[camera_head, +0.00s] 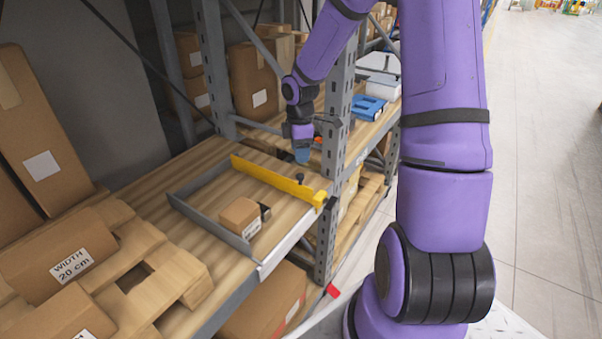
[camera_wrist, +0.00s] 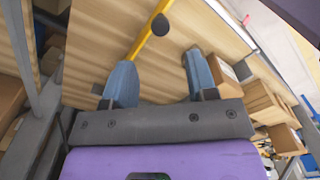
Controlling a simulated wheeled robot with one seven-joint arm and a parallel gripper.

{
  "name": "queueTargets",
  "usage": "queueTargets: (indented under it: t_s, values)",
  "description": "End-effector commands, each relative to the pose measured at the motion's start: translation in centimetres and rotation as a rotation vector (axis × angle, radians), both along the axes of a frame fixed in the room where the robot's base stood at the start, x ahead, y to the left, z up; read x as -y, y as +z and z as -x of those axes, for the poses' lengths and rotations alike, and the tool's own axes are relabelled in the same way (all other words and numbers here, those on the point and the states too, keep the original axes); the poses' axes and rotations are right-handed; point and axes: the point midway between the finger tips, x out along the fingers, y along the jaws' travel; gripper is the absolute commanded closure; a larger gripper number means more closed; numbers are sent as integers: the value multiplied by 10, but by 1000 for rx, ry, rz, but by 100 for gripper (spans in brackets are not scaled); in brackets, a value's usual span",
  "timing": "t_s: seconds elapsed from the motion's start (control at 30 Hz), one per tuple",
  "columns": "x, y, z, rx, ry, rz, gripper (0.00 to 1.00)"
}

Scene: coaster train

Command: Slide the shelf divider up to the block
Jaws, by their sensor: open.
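The yellow shelf divider (camera_head: 265,177) spans the wooden shelf (camera_head: 215,187) in the head view, with a black knob (camera_head: 300,178) on top near its front end. A small cardboard block (camera_head: 239,215) with a white label lies on the shelf, apart from the divider and near the grey rail. My gripper (camera_head: 303,150) is above and beyond the divider's knob end. In the wrist view, my gripper (camera_wrist: 155,80) has its two blue fingers apart and empty. The knob (camera_wrist: 160,24) and part of the divider (camera_wrist: 146,38) show beyond the fingertips.
A grey metal rail (camera_head: 212,222) runs along the block's side of the shelf. A grey upright post (camera_head: 335,140) stands close to my gripper. A blue item (camera_head: 368,107) sits on the farther shelf.

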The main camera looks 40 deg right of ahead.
Motion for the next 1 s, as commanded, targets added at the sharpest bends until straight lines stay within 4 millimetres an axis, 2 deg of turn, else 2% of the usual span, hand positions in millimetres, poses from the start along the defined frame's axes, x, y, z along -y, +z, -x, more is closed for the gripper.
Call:
queueTargets:
  t_s: [0.2, 0.4, 0.6, 0.9, 1.0]
  values:
    - [-1, -41, 1, -5, 1, -1, 48]
    - [0, -69, 1, -3, -1, 0, 48]
    - [0, -81, 1, -1, -1, 0, 48]
    - [0, -83, 1, 0, -2, 1, 48]
    - [0, -83, 0, 0, -2, 1, 71]
